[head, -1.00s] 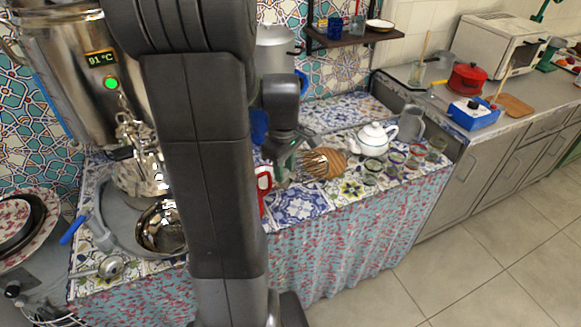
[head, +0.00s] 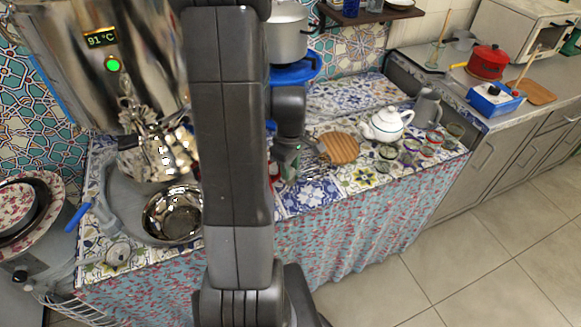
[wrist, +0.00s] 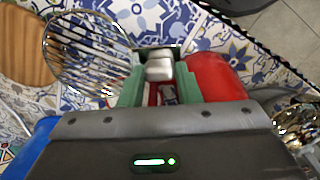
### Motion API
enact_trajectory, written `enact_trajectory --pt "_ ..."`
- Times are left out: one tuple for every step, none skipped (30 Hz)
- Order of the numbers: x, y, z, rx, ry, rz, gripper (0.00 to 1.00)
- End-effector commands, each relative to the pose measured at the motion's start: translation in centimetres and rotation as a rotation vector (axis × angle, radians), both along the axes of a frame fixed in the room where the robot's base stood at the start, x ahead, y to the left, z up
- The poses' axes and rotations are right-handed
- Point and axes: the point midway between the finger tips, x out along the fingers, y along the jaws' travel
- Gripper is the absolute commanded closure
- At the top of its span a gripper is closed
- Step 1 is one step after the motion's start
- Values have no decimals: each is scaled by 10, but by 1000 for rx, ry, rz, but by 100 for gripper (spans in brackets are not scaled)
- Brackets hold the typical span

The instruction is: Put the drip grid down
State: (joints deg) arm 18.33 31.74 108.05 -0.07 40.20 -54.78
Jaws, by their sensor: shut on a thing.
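The drip grid, a round silver wire disc (wrist: 85,42), shows at the upper left of the wrist view. My gripper (wrist: 158,90) has its green fingers shut on the grey edge piece of the grid, which extends to the left of the fingers. In the head view, my gripper (head: 287,165) is low over the tiled counter (head: 305,199), left of a round wooden board (head: 338,147). The grid is hard to make out there. I cannot tell whether it touches the tiles.
A red object (wrist: 213,78) is close to the right finger. A white teapot (head: 384,126) and several small glasses stand right of the board. A metal samovar (head: 100,60) and a steel bowl (head: 173,214) are at left. Patterned tiles near the counter's front are clear.

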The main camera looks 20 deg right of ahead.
Motion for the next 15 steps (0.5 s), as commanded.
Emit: enact_trajectory --pt "0 0 -3 0 1 0 100" --pt "0 0 -4 0 0 0 100" --pt "0 0 -5 0 -1 0 100" --pt "0 0 -5 0 -1 0 100" --pt "0 0 -4 -1 -2 0 100" --pt "0 0 -4 -1 -2 0 100" --pt "0 0 -4 0 -1 0 100" --pt "0 0 -4 0 -1 0 100" --pt "0 0 -4 0 -1 0 100" --pt "0 0 -5 0 -1 0 100" --pt "0 0 -6 0 -1 0 100" --pt "0 0 -8 0 -1 0 100" --pt "0 0 -8 0 -1 0 68" --pt "0 0 -7 0 -1 0 62" --pt "0 0 -7 0 -1 0 54"
